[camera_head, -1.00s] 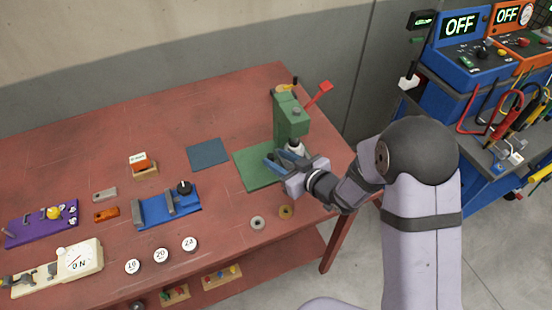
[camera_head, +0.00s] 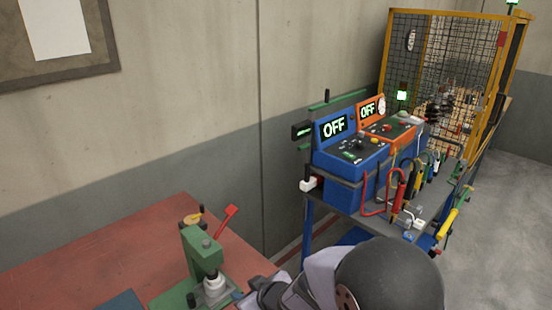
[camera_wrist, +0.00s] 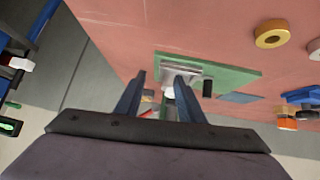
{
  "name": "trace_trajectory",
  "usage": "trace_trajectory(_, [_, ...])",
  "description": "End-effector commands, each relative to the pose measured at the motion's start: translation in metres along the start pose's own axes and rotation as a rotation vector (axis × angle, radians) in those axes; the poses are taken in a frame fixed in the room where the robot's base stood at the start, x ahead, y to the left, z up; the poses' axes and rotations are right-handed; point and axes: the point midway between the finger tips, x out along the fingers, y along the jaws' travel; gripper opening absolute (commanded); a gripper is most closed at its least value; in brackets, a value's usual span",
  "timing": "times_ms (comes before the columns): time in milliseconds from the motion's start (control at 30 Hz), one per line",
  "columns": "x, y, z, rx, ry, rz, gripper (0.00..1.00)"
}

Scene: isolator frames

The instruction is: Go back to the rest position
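My gripper (camera_wrist: 158,92) shows in the wrist view with its two dark blue fingers spread apart and nothing held between them. Beyond the fingers is the green press (camera_wrist: 225,74), with its grey and white parts showing in the gap. In the head view the green press (camera_head: 203,252) with its red lever stands at the lower left, on the red table. My arm comes in at the bottom of that view, just right of the press. The gripper there is mostly cut off or hidden, so its exact distance from the press is unclear.
The red table (camera_head: 95,245) fills the lower left, with a dark blue mat (camera_head: 122,301) at its edge. A cart with a blue OFF unit (camera_head: 350,150), an orange OFF unit (camera_head: 388,140) and cables stands right of the table. A yellow mesh cage (camera_head: 455,75) stands behind.

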Motion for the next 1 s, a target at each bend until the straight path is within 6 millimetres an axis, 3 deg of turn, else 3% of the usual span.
trace_trajectory(33, [-0.016, 0.027, 0.016, 0.049, -0.067, 0.069, 0.35])
trace_trajectory(100, [-0.04, 0.055, 0.045, 0.123, -0.174, 0.147, 0.35])
trace_trajectory(200, [-0.08, 0.079, 0.09, 0.244, -0.332, 0.229, 0.35])
trace_trajectory(333, [-0.133, 0.084, 0.142, 0.407, -0.52, 0.279, 0.35])
trace_trajectory(500, [-0.187, 0.063, 0.185, 0.584, -0.698, 0.271, 0.35])
trace_trajectory(700, [-0.218, 0.039, 0.204, 0.695, -0.799, 0.235, 0.35])
trace_trajectory(1000, [-0.224, 0.033, 0.208, 0.713, -0.819, 0.225, 0.35])
